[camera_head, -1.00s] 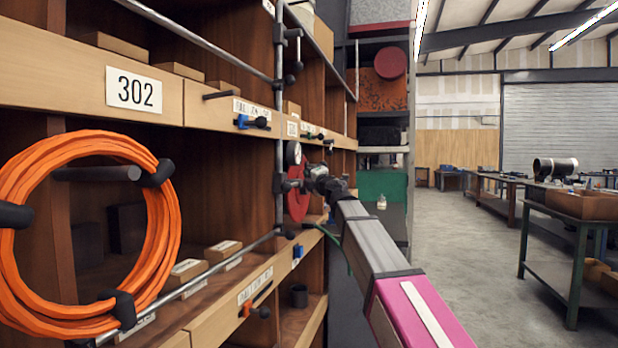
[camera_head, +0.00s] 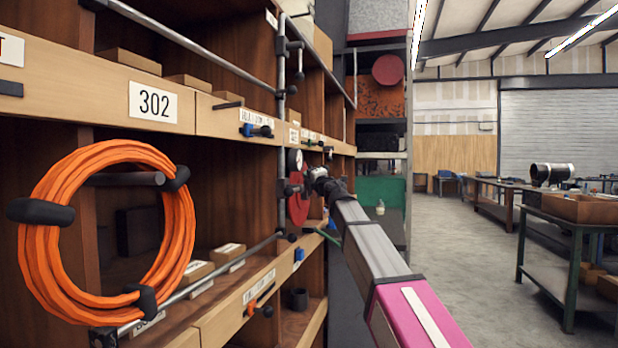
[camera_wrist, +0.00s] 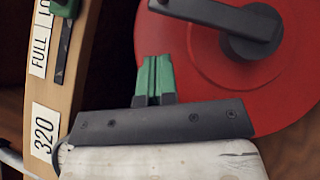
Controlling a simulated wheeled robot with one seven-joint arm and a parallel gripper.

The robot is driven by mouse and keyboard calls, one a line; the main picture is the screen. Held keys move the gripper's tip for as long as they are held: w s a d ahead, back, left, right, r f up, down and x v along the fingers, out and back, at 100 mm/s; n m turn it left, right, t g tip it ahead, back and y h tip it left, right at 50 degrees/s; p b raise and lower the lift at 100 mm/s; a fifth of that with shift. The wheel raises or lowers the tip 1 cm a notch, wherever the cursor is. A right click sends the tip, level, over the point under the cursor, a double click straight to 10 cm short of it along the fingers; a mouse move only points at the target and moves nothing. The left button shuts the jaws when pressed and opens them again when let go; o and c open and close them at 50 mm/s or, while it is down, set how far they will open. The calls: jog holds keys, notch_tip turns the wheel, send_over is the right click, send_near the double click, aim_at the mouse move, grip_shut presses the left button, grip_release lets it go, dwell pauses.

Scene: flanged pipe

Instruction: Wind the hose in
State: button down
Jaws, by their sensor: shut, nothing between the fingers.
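A red reel disc (camera_head: 298,206) is mounted at the shelf front in the head view, partly hidden by a rail and dark fittings. It fills the upper right of the wrist view (camera_wrist: 195,75), with a dark crank arm (camera_wrist: 215,14) and round hub (camera_wrist: 252,40) on its face. In the wrist view the tips lie in front of the disc's left edge, below the crank arm. Contact cannot be told.
An orange coil (camera_head: 48,260) hangs on dark pegs at the left. Wooden shelves with a 302 label (camera_head: 153,102) and metal rails (camera_head: 200,45) run along the left. A green-legged workbench (camera_head: 570,230) stands right. The concrete floor (camera_head: 460,290) between is clear.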

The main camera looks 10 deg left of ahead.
jog(key=s+d, duration=0.6)
jog(key=s, duration=0.2)
jog(key=w+d+f+m+h, duration=0.1)
jog(key=d+f+m+h, duration=0.6)
jog(key=f, duration=0.5)
jog(key=w+d+f+m+g+h, duration=0.1)
jog(key=d+f+m+h, duration=0.3)
jog(key=d+f+m, duration=0.6)
jog(key=w+d+f+m+h, duration=0.1)
jog(key=d+f+m+h, duration=0.5)
jog(key=f, duration=0.8)
jog(key=s+d+f+m+g, duration=0.2)
jog(key=s+d+f+g, duration=0.2)
jog(key=f, duration=0.5)
jog(key=s+d+f+m+g, duration=0.1)
jog(key=s+d+f+g, duration=0.3)
jog(key=f, duration=0.5)
jog(key=s+f+m+g+y, duration=0.3)
jog(key=s+f+g, duration=0.4)
jog(key=s+f, duration=0.8)
jog(key=s+a, duration=0.1)
jog(key=s, duration=0.2)
jog(key=shift+s+f+m, duration=0.15)
jog(key=shift+f+m, duration=0.1)
jog(key=shift+m, duration=0.05)
